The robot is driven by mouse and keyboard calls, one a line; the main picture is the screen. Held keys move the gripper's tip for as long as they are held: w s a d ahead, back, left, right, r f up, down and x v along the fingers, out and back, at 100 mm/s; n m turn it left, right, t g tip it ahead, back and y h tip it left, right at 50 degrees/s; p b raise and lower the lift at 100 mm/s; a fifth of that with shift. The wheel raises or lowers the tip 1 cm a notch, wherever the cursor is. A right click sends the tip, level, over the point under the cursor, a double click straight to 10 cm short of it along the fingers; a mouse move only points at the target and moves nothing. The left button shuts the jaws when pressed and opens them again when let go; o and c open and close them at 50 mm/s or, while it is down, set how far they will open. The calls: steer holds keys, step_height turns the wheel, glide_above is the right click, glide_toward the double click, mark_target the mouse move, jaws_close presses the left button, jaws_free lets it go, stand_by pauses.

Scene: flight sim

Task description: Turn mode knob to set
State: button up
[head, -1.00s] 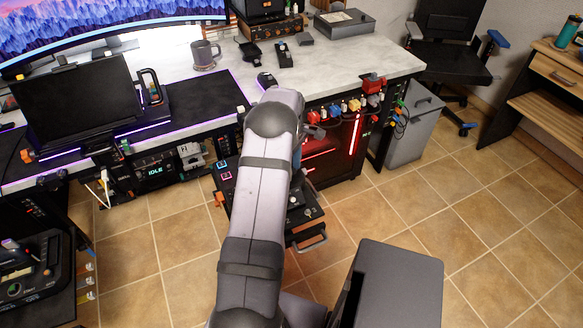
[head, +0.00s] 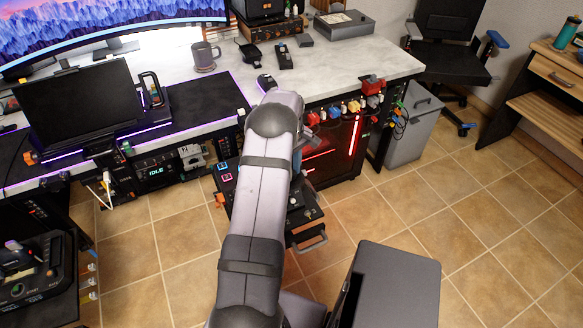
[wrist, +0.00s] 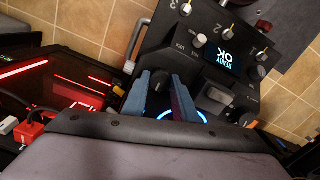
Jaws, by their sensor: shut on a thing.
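In the wrist view, my gripper (wrist: 164,88) has its two blue-grey fingers low over a dark control panel (wrist: 165,50). They are closed on a knob circled by a blue light ring (wrist: 202,116). The knob is mostly hidden by the fingers and my wrist, and I cannot read its pointer or setting. In the head view, my arm hides the gripper and most of the panel.
Nearby on the panel are a pale knob (wrist: 199,40), a dark knob (wrist: 254,74) and several small toggles (wrist: 262,54). A red plug (wrist: 34,127) and a red-lit case lie to the left. In the head view, the desk (head: 350,65) stands behind the arm.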

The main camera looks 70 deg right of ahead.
steer(key=m+p, duration=0.1)
steer(key=m, duration=0.5)
steer(key=shift+r+m, duration=0.1)
steer(key=shift+m, duration=0.2)
steer(key=m+p, duration=0.1)
steer(key=m, duration=0.4)
steer(key=shift+d+m, duration=0.1)
steer(key=shift+m, duration=0.2)
steer(key=o, duration=1)
steer(key=shift+o, duration=0.2)
steer(key=shift+r+b, duration=0.3)
steer(key=shift+r, duration=3.35)
